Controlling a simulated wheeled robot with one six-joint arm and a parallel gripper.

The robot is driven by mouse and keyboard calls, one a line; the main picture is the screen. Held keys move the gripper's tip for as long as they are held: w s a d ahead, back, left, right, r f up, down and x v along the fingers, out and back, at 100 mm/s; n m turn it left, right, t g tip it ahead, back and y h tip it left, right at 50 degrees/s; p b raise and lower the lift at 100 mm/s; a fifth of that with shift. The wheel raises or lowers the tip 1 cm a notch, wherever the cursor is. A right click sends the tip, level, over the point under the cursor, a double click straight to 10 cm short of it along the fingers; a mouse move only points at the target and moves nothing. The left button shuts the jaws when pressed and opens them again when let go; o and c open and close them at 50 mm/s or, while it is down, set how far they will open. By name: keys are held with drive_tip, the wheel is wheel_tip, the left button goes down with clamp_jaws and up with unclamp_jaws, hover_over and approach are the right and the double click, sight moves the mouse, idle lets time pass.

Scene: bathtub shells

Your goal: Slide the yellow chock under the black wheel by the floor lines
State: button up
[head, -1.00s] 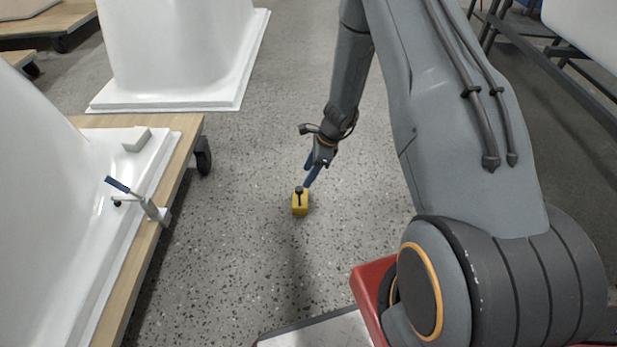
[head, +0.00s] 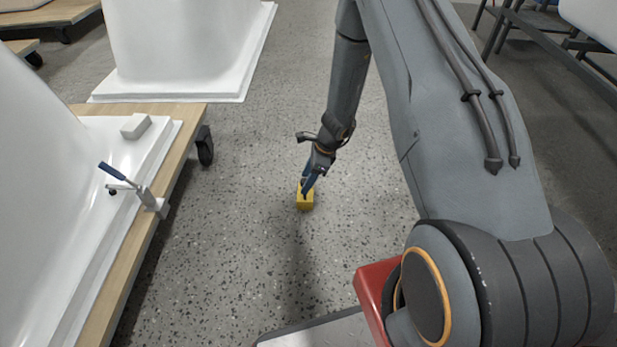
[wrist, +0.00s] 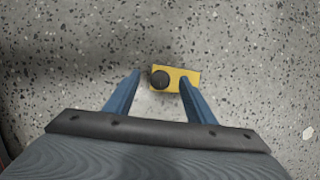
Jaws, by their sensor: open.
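The yellow chock (head: 305,203) sits on the speckled floor right of the wooden dolly. In the wrist view the chock (wrist: 177,76) shows a round black knob (wrist: 160,79) on top. My gripper (head: 307,190) is at the chock from above. In the wrist view my gripper (wrist: 160,76) is open, with the knob between its two blue fingers and the right finger overlapping the yellow body. I cannot tell whether either finger touches it. The black wheel (head: 205,146) is under the dolly's right corner, left of and beyond the chock. No floor lines show clearly.
The wooden dolly (head: 166,170) carries a white tub shell (head: 40,200) and a blue-handled clamp (head: 130,187). Another white shell (head: 185,45) stands behind. A dark metal rack (head: 540,50) is at the upper right. Floor between chock and wheel is clear.

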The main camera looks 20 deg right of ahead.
clamp_jaws()
drive_tip(key=shift+r+p, duration=0.55)
idle(0.4)
drive_tip(key=w+a+b, duration=0.2)
drive_tip(key=w+a, duration=0.2)
drive_tip(key=a, duration=0.8)
drive_tip(key=w+a+b, duration=0.2)
drive_tip(key=w+a, duration=0.2)
drive_tip(key=a, duration=0.9)
drive_tip(key=w+a+b, duration=0.2)
drive_tip(key=w+a, duration=0.2)
drive_tip(key=a, duration=0.9)
idle(2.2)
drive_tip(key=shift+w, duration=0.1)
